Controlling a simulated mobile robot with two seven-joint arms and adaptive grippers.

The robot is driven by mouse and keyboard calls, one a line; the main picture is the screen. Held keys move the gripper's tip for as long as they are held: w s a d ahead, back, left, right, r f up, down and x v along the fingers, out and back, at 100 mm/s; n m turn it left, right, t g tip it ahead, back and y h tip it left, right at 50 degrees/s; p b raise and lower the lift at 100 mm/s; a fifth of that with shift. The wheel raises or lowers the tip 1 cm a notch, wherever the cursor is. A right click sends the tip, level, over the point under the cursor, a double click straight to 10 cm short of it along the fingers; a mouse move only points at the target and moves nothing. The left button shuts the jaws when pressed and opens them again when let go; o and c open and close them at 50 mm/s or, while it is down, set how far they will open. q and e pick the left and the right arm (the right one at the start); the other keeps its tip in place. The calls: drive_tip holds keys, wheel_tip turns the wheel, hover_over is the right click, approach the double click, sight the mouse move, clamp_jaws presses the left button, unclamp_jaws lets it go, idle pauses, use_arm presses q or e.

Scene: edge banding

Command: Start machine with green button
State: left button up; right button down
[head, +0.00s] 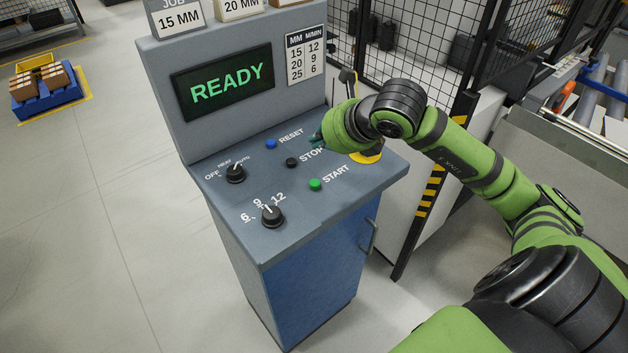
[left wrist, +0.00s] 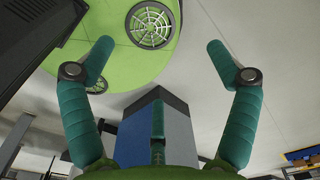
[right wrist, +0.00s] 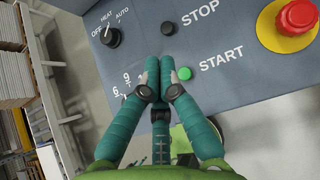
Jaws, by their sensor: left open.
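The green START button (head: 315,184) is on the sloped top of the grey control console (head: 225,205). In the right wrist view the button (right wrist: 185,73) lies just right of my right gripper's fingertips. My right gripper (right wrist: 158,62) is shut with its fingers together and empty, pointing at the panel. In the head view the right gripper (head: 317,138) is above the panel near the STOP label, behind the button; I cannot tell its exact height. My left gripper (left wrist: 160,47) is open and empty, away from the console. The console's screen (head: 222,83) reads READY in green.
The black STOP button (head: 292,162) and blue RESET button (head: 271,144) are close by. Two black knobs (head: 235,173) sit at the panel's left. A red emergency stop (right wrist: 298,14) on a yellow base is at the right. A black mesh fence (head: 425,45) stands behind.

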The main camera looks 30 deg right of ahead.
sight(319, 184)
use_arm(q)
drive_tip(key=w+f+t+b, duration=0.1)
drive_tip(key=w+b, duration=0.1)
drive_tip(key=w, duration=0.4)
use_arm(e)
wheel_tip(319, 184, down, 3)
drive_tip(key=shift+w+f, duration=0.1)
wheel_tip(319, 184, down, 6)
drive_tip(key=b, duration=0.3)
drive_tip(key=shift+b, duration=0.4)
use_arm(q)
drive_tip(key=s+f, duration=0.1)
drive_tip(key=f, duration=0.2)
drive_tip(key=s+f, duration=0.1)
drive_tip(key=shift+s+d+f, duration=0.15)
drive_tip(key=shift+s+f, duration=0.2)
drive_tip(key=shift+w, duration=0.25)
use_arm(e)
drive_tip(key=shift+r, duration=0.2)
use_arm(q)
drive_tip(key=shift+w, duration=0.25)
drive_tip(key=shift+s+f, duration=0.1)
drive_tip(key=shift+f, duration=0.05)
use_arm(e)
drive_tip(key=shift+f, duration=0.1)
use_arm(q)
drive_tip(key=shift+f+b, duration=0.6)
drive_tip(key=shift+b, duration=0.15)
use_arm(e)
drive_tip(key=shift+f, duration=0.35)
